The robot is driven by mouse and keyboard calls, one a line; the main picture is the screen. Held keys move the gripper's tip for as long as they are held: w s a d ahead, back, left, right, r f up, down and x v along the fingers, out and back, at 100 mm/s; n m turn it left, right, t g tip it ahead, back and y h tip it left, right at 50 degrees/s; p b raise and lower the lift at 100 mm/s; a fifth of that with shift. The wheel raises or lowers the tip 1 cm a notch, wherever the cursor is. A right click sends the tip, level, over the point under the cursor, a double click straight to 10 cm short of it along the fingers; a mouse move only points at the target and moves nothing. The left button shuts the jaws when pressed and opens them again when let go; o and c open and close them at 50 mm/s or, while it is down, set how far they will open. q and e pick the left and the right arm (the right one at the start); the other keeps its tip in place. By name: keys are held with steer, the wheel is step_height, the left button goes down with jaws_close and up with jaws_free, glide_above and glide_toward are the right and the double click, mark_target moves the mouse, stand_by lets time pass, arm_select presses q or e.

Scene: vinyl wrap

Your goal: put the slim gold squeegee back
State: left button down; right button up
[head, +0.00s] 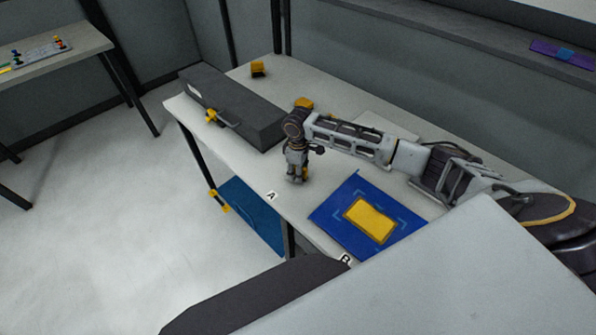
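My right gripper (297,174) points down at the table near the label A, left of the blue sheet. The finger gap is too small to read. A long dark grey box (232,104) lies along the table's left side, with a yellow piece (212,116) and a grey handle at its front side. I cannot clearly identify the slim gold squeegee in the head view. My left gripper is out of view.
A blue sheet (334,215) with a yellow panel (370,219) lies by the label B. A yellow block (258,68) stands at the back of the table (180,108). Another table (80,42) stands far left.

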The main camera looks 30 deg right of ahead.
step_height(320, 180, up, 12)
steer(key=shift+r+b, duration=0.15)
steer(key=shift+b, duration=0.35)
stand_by(0.5)
